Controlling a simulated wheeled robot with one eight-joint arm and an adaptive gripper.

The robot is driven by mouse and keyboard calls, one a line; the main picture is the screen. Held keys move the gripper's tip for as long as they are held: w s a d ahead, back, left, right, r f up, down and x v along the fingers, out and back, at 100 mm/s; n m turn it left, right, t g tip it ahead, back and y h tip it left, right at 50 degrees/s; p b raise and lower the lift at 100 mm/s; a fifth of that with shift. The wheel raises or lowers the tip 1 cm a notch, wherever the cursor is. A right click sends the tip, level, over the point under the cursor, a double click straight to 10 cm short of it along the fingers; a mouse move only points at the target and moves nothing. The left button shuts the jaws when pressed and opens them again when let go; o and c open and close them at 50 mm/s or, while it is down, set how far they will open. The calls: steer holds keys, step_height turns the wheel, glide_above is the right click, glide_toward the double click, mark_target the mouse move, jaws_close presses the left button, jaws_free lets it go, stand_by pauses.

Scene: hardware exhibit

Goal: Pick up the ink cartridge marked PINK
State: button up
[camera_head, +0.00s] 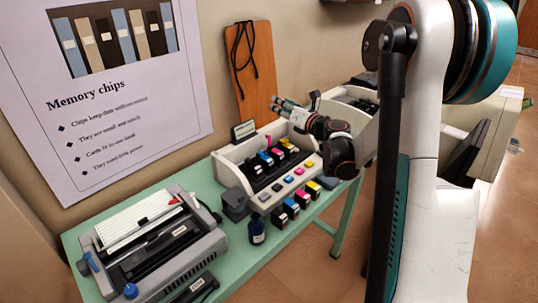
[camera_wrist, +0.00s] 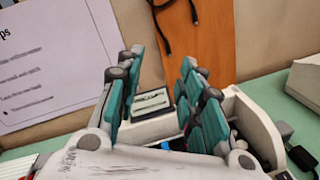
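In the head view several ink cartridges stand in the open white printer (camera_head: 228,172), with blue, pink and yellow colours among them. A row of black cartridges with coloured labels stands on the green table before it, including a pink-labelled cartridge (camera_head: 291,208). No marking is legible, so I cannot tell which one reads PINK. My gripper (camera_head: 281,104) is raised above the back of the printer, away from the front row. In the wrist view my gripper (camera_wrist: 160,88) has its teal fingers spread apart, with nothing held. Its palm hides much of the printer below.
A binding machine (camera_head: 150,245) sits at the left of the green table (camera_head: 240,258). A dark blue bottle (camera_head: 257,230) stands before the printer. A small display (camera_head: 244,131) stands behind it. An orange board (camera_head: 254,75) with a hanging cable leans on the wall.

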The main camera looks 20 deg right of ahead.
steer(key=s+d+f+n+g, duration=0.1)
steer(key=d+f+n, duration=0.1)
steer(key=f, duration=0.4)
steer(key=s+d+f+n+g+y, duration=0.1)
steer(key=d+f+n+g, duration=0.1)
steer(key=f, duration=0.4)
steer(key=s+d+f+n+g, duration=0.1)
steer(key=s+d+f+n, duration=0.1)
steer(key=f, duration=0.5)
steer(key=shift+n+g+y+b, duration=0.3)
steer(key=shift+n+y+b, duration=0.1)
steer(key=shift+n, duration=0.1)
steer(key=b, duration=0.2)
glide_toward(276, 151)
steer(key=x, duration=0.4)
steer(key=shift+d+f, duration=0.15)
steer(key=shift+f, duration=0.1)
steer(key=shift+r+b+x, duration=0.2)
steer(key=shift+b+x, duration=1)
steer(key=shift+x, duration=2)
steer(key=c, duration=0.8)
